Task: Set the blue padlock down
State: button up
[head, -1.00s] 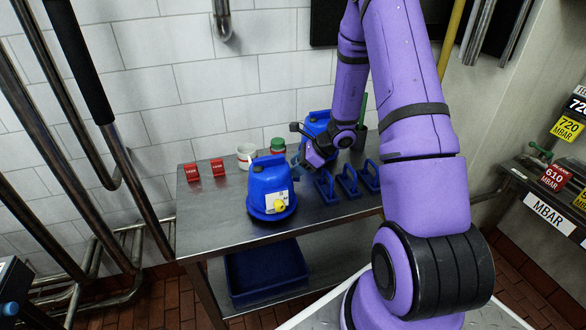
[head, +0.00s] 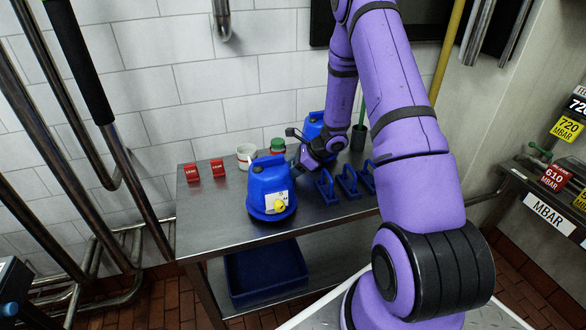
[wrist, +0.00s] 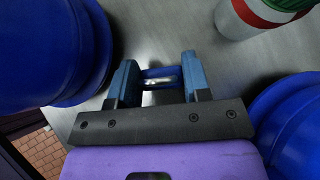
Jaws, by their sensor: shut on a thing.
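The blue padlock (wrist: 161,72) shows in the wrist view as a short blue piece between the two blue fingers of my gripper (wrist: 160,80). My gripper is shut on it, over the grey metal table top (wrist: 195,30). I cannot tell whether the padlock touches the table. In the head view my gripper (head: 297,160) is just right of the front blue pump-like container (head: 268,185), and the padlock cannot be made out there.
Several blue loop-shaped pieces (head: 347,182) stand right of my gripper. Another blue container (head: 314,125) is behind it. A white cup (head: 245,152), a green-capped bottle (head: 278,145) and two red tags (head: 191,172) stand at the back left. The table's front left is clear.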

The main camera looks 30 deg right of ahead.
jog(key=o, duration=1.1)
jog(key=shift+f, duration=0.1)
jog(key=shift+c, duration=0.2)
